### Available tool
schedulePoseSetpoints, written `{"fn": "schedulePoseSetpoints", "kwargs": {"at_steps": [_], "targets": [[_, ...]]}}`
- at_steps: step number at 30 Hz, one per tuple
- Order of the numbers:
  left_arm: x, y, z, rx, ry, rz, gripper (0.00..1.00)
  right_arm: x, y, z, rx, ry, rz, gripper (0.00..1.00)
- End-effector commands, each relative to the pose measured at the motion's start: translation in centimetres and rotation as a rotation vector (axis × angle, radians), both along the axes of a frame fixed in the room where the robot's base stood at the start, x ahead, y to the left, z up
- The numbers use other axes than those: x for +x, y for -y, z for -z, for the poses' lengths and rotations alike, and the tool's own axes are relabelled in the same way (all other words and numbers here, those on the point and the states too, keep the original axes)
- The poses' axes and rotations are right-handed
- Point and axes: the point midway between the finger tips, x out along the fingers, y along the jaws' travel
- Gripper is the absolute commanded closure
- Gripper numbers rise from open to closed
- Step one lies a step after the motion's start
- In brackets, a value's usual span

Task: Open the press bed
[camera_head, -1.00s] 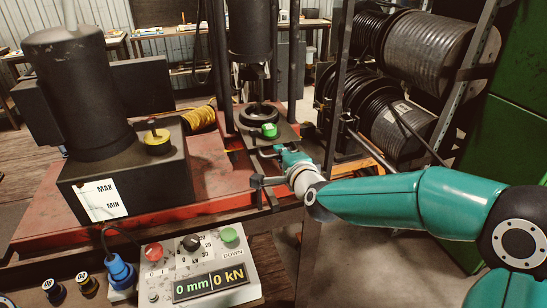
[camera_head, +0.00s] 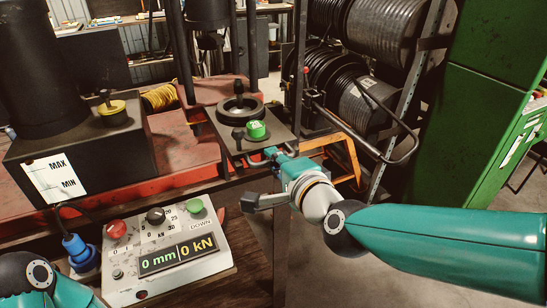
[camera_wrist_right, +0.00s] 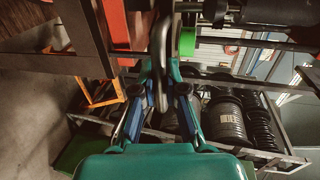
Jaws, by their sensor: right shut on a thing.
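The press bed (camera_head: 268,136) is a dark plate under the press, with a black ring (camera_head: 240,108) and a green-topped piece (camera_head: 257,130) on it. My right gripper (camera_head: 274,154) is at the bed's front edge, shut on its handle. In the right wrist view the dark handle (camera_wrist_right: 158,60) stands between the two fingers (camera_wrist_right: 160,95), and the green piece (camera_wrist_right: 187,42) is just beyond. The fingertips are small and partly hidden in the head view. Part of my left arm shows at the lower left; its gripper is out of the picture.
A control box (camera_head: 165,250) reading 0 mm and 0 kN stands in front. A black pump unit (camera_head: 80,150) is at the left. Hose reels (camera_head: 345,90) stand behind right, and a green cabinet (camera_head: 480,110) is further right. Open floor shows at right.

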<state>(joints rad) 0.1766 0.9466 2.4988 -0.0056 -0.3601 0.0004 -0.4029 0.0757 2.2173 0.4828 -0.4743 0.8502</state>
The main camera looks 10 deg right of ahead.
Motion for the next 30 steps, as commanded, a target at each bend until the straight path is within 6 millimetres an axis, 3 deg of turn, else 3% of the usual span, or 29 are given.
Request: {"fn": "schedulePoseSetpoints", "kwargs": {"at_steps": [8, 9, 13, 23, 30], "targets": [[0.0, 0.0, 0.0, 0.0, 0.0, 0.0, 0.36, 0.0, 0.0, 0.4, 0.0, -0.009, -0.002, 1.0], [0.0, 0.0, 0.0, 0.0, 0.0, 0.0, 0.36, 0.0, 0.0, 0.4, 0.0, -0.009, -0.002, 0.83], [0.0, 0.0, 0.0, 0.0, 0.0, 0.0, 0.36, 0.0, -0.1, 0.3, 0.0, -0.007, -0.004, 0.63], [0.0, 0.0, -0.1, 0.0, 0.0, 0.0, 0.36, -0.1, -0.2, 0.1, -0.001, -0.003, -0.006, 0.63], [0.0, 0.0, -0.1, 0.0, 0.0, 0.0, 0.36, -2.4, 0.3, -0.5, 0.002, 0.0, -0.009, 0.63]]}}
